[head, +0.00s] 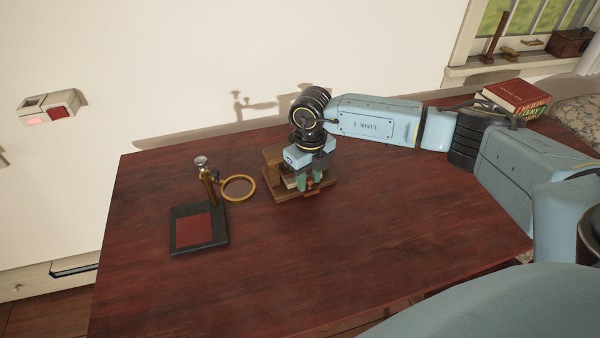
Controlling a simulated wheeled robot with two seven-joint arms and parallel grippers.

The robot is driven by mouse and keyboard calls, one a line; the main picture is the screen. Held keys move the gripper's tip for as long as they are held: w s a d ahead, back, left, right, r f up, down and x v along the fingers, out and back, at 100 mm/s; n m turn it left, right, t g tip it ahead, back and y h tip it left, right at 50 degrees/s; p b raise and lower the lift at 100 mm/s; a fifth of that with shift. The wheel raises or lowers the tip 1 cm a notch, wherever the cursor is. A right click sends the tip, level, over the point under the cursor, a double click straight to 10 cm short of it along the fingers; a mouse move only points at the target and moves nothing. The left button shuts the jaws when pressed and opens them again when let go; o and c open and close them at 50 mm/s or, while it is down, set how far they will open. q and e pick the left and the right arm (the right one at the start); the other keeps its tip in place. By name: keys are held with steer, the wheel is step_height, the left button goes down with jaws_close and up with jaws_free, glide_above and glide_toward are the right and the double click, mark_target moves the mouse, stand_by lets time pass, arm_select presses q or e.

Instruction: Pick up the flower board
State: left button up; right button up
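My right gripper (310,182) comes in from the right and points down over a small wooden stand (283,196) near the back middle of the table. Its two greenish fingertips look a little apart, with a small reddish-brown part of something between or just behind them. I cannot tell whether they touch it. The gripper and wrist hide much of the stand and what is on it. I cannot make out a flower pattern on any board, so I cannot say for sure which thing is the flower board. My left gripper is not in view.
The dark red wooden table (350,260) is clear in front and to the right. A black base with a red panel (193,231) holds a brass post and ring (238,188) at left. Books (517,97) lie at the back right. A white wall stands behind.

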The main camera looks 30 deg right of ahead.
steer(key=c, duration=0.6)
jaws_close()
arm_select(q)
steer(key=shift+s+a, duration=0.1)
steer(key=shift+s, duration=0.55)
arm_select(e)
steer(key=shift+r, duration=0.15)
